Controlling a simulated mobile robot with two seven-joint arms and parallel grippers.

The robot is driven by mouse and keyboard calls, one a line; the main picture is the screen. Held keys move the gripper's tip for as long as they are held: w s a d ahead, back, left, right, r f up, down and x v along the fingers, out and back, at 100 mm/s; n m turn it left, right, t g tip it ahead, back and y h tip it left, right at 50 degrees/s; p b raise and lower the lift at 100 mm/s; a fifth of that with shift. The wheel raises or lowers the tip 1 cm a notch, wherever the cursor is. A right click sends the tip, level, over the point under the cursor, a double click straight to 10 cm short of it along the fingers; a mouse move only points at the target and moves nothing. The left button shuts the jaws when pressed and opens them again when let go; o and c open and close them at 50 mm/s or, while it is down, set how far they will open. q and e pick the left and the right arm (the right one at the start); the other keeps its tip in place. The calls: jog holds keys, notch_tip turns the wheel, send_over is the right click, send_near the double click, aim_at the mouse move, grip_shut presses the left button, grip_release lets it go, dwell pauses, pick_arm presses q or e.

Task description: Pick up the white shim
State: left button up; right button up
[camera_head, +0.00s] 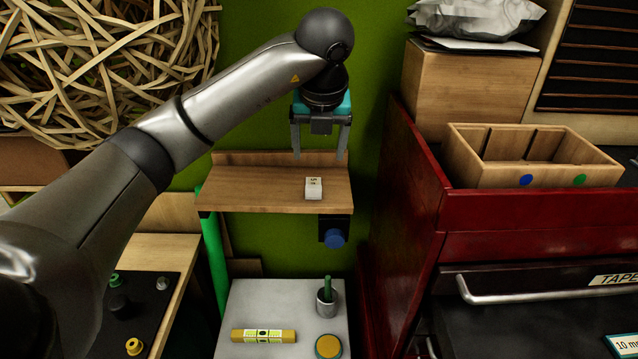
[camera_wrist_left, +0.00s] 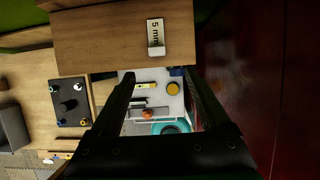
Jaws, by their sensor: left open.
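The white shim (camera_head: 314,188) lies on a small wooden shelf (camera_head: 240,190), toward the shelf's right end. In the left wrist view the shim (camera_wrist_left: 156,33) shows a "5 mm" label, on the shelf (camera_wrist_left: 100,40) near the top of the picture. My left gripper (camera_head: 319,155) hangs above the shelf with its fingers pointing down. It is open and empty, its fingertips apart from the shim. In the left wrist view the two fingers (camera_wrist_left: 160,85) stand wide apart, with the shim beyond their tips. My right gripper is not in view.
Below the shelf, a pale surface (camera_head: 240,310) holds a yellow level (camera_head: 263,336), a cup (camera_head: 326,302) and a round yellow-topped thing (camera_head: 328,346). A blue knob (camera_head: 334,238) sits under the shelf. A red cabinet (camera_head: 540,210) stands close on the right.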

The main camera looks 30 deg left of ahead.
aim_at(313, 187)
pick_arm(q)
jog(key=x, duration=0.7)
jog(key=shift+s, duration=0.2)
jog(key=shift+w+f+p, duration=0.2)
jog(key=shift+f+p, duration=0.1)
jog(key=shift+f, duration=0.25)
jog(key=shift+a+f, duration=0.2)
jog(key=shift+f, duration=0.05)
jog(key=x, duration=0.1)
jog(key=p+x, duration=0.1)
jog(key=x, duration=0.1)
jog(key=shift+w+a+f, duration=0.15)
jog(key=shift+a+f, duration=0.05)
jog(key=shift+a, duration=0.1)
jog(key=shift+w+a+f, duration=0.1)
jog(key=shift+w+f, duration=0.1)
jog(key=shift+f, duration=0.3)
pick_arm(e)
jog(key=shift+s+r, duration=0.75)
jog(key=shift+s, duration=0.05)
pick_arm(q)
grip_shut()
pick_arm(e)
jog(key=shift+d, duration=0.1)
